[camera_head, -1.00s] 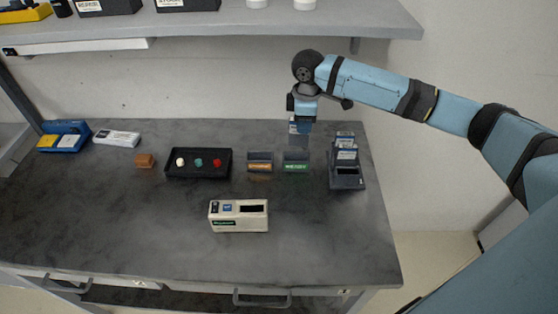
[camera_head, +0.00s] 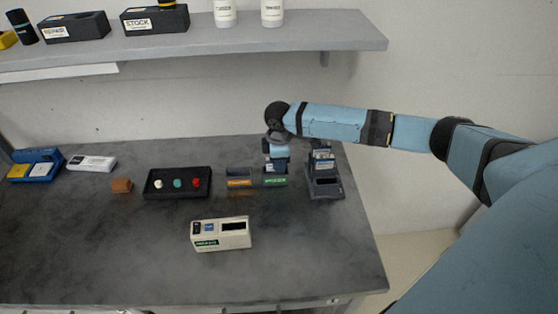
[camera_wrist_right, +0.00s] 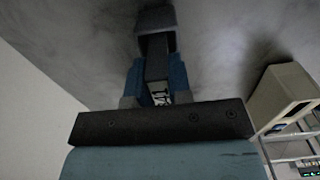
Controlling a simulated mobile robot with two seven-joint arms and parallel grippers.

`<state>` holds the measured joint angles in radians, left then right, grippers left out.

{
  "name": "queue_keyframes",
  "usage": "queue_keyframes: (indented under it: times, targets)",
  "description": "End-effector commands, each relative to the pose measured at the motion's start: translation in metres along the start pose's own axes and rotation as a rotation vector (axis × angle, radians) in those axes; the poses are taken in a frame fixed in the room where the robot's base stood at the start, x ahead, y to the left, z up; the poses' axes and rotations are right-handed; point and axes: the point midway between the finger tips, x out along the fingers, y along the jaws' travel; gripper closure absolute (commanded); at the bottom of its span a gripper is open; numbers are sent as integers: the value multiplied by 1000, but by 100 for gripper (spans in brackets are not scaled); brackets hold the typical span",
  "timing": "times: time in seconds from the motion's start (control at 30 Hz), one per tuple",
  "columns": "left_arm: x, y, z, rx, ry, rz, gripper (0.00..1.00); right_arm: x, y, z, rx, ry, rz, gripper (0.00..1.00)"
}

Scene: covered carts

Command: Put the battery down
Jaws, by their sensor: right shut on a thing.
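My right gripper (camera_head: 276,168) points down at the small dark bin with a green label (camera_head: 275,182), right of the bin with an orange label (camera_head: 239,182). In the right wrist view my gripper (camera_wrist_right: 157,85) has its blue fingers shut on a dark grey block, the battery (camera_wrist_right: 156,62). The battery's far end meets a dark box-like shape, apparently the bin; how deep it sits in it I cannot tell. In the head view the battery is hidden by the gripper and bin. My left gripper is not in view.
A dark charger (camera_head: 325,187) with a blue-topped block stands close right. A beige device (camera_head: 220,234) with an empty slot lies in front. A shelf (camera_head: 300,45) hangs above.

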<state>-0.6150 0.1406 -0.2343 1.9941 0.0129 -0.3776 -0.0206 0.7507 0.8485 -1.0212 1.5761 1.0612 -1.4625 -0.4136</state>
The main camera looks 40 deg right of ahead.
Motion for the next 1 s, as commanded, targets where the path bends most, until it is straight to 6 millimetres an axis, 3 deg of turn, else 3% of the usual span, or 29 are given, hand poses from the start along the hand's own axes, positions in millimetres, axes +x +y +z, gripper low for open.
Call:
queue_keyframes:
  times: [0.2,0.23,0.3,0.33,0.67,1.0]
  targets:
    - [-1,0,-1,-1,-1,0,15,2,0,0,0,0,-1,100]
    - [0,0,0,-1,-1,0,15,3,0,0,0,0,-1,74]
    - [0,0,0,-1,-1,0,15,3,0,0,0,0,-1,58]
    - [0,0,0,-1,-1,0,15,3,0,0,0,0,-1,56]
    - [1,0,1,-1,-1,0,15,-3,0,0,0,1,2,56]
    - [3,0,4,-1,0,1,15,-57,1,0,0,2,2,56]
